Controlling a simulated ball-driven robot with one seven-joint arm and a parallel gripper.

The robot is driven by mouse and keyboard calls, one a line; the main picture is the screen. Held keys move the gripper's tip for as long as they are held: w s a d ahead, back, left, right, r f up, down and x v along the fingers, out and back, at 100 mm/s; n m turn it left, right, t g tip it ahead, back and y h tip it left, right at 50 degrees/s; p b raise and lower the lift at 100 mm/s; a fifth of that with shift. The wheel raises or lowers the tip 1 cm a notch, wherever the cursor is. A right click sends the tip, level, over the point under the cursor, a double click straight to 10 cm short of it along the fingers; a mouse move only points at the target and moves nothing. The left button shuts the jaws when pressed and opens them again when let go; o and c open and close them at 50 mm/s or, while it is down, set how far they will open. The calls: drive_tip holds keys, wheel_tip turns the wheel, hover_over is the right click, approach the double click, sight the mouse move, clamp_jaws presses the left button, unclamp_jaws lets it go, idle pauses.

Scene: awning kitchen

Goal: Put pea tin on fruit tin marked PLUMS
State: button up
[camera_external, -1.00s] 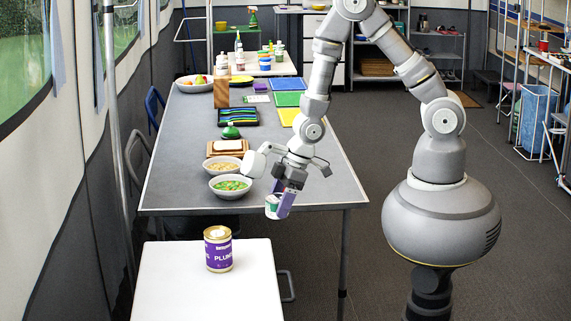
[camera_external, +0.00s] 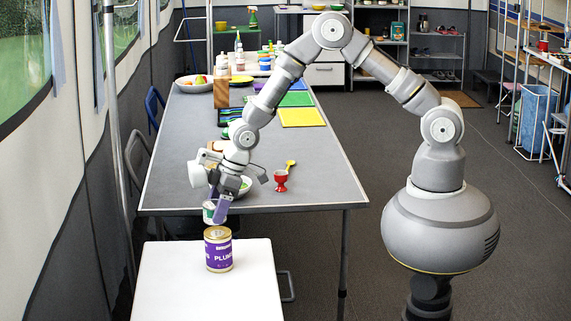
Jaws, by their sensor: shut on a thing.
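The fruit tin marked PLUMS (camera_external: 218,252) stands upright on the white table at the front. It has a purple label and a gold rim. My gripper (camera_external: 213,212) is shut on the pea tin (camera_external: 208,212), a small white and green tin. It holds the pea tin just above the plum tin's top, as seen from here. The gripper fingers partly cover the pea tin. I cannot tell whether the two tins touch or how well they line up in depth.
The white table (camera_external: 200,295) is otherwise clear. Behind it, the long grey table (camera_external: 320,185) holds a red egg cup (camera_external: 281,181), a yellow spoon (camera_external: 291,165), a yellow mat (camera_external: 302,117) and a fruit bowl (camera_external: 194,84). My arm hides part of the bowls there.

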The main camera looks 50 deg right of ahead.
wheel_tip(320, 180, down, 3)
drive_tip(key=shift+f+b, duration=0.2)
drive_tip(key=shift+b, duration=0.25)
drive_tip(key=shift+d, duration=0.1)
drive_tip(key=shift+f, duration=0.15)
drive_tip(key=o, duration=1.1)
drive_tip(key=shift+o, duration=0.2)
drive_tip(key=shift+s, duration=0.1)
drive_tip(key=shift+r, duration=0.3)
drive_tip(key=p+v, duration=0.3)
drive_tip(key=v, duration=0.8)
drive_tip(key=shift+r+p, duration=0.35)
